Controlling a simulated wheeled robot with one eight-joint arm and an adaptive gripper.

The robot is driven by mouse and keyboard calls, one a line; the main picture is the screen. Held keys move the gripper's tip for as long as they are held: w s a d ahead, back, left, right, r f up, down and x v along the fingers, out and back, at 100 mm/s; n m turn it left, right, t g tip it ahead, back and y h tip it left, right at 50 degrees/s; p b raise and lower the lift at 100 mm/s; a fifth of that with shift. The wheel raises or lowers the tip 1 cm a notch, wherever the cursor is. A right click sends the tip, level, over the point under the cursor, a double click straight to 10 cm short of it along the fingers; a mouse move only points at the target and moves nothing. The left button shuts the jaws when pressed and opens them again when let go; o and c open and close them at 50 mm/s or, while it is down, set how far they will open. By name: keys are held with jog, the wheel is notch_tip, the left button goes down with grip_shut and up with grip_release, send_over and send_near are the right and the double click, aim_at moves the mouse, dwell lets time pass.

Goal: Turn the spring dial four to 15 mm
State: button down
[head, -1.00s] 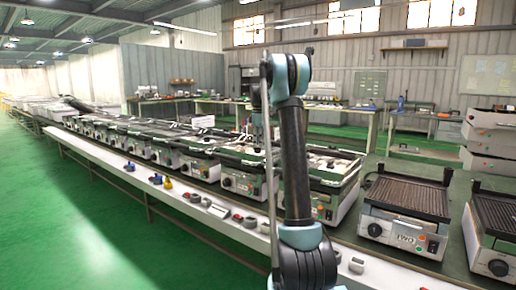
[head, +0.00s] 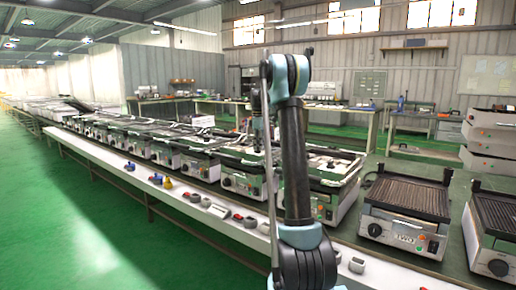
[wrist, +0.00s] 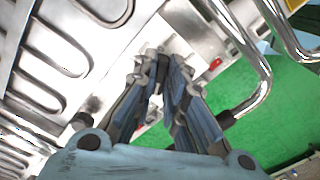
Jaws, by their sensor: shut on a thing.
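My gripper (wrist: 160,68) is in the middle of the wrist view, with its blue-grey fingers closed in on a small dark piece (wrist: 163,66) at their tips. The fingers hide most of this piece, so I cannot tell for sure that it is spring dial four, and no marks or millimetre scale can be read. A bare metal panel (wrist: 190,30) lies around the fingertips. In the head view my arm stands before a row of grill units, and the gripper's fingertips cannot be made out.
Silver heating loops (wrist: 58,45) lie left of the gripper. A chrome handle (wrist: 255,85) curves close on the right, near a small red part (wrist: 215,63). A closer grill unit (head: 405,215) stands on the bench at right. Green floor (head: 90,215) is open at left.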

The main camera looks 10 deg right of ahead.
jog(key=shift+m, duration=0.3)
jog(key=m, duration=1.2)
jog(key=shift+a+m, duration=0.15)
jog(key=shift+m, duration=0.25)
jog(key=m, duration=0.5)
jog(key=shift+a, duration=0.1)
jog(key=shift+a+m, duration=0.1)
jog(key=shift+m, duration=2.6)
jog(key=c, duration=1.6)
grip_release()
jog(key=shift+c, duration=0.2)
